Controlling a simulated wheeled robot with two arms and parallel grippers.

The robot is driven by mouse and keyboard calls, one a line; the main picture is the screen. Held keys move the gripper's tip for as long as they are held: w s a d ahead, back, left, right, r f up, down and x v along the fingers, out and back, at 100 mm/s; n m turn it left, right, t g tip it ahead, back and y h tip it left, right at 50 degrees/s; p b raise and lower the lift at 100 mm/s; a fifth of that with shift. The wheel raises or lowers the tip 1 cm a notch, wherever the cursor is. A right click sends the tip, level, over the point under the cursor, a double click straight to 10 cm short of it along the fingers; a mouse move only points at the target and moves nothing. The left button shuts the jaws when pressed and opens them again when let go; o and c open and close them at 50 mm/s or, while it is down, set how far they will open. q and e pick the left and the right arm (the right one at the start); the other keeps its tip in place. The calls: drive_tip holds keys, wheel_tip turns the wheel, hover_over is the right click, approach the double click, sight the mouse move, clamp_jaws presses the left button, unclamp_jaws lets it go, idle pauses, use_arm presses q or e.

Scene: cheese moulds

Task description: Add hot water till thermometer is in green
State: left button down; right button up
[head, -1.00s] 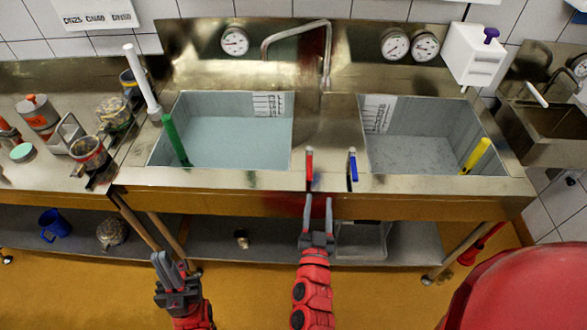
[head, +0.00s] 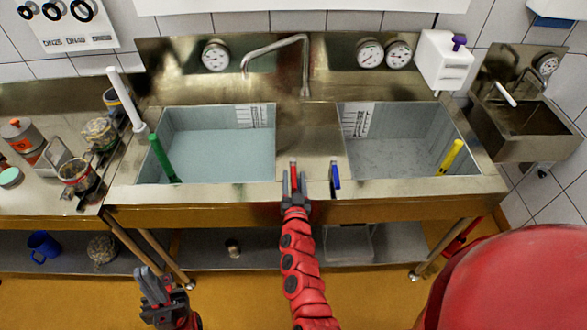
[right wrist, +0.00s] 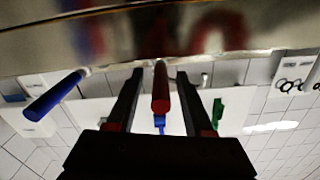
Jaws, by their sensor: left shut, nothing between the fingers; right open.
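The red lever (head: 293,172) stands on the front ledge between the two basins, left of the blue lever (head: 335,178). My right gripper (head: 295,184) is open at the red lever. In the right wrist view the red lever (right wrist: 160,90) lies between its parted fingers, and the blue lever (right wrist: 52,97) is off to the left. My left gripper (head: 151,282) is shut and empty, low in front of the counter. The spout (head: 275,48) points over the left basin (head: 220,150), which holds pale bluish water. No stream shows. The round gauge (head: 215,55) behind it is too small to read.
The right basin (head: 400,155) has a yellow stick (head: 450,157). Two more gauges hang above it. A green stick (head: 163,158) leans in the left basin, and a white stick (head: 127,100) stands beside it. Jars and moulds crowd the left counter.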

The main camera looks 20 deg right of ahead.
drive_tip(key=shift+x, duration=0.95)
drive_tip(key=shift+w+d+f, duration=0.1)
drive_tip(key=shift+w, duration=0.3)
clamp_jaws()
idle(0.5)
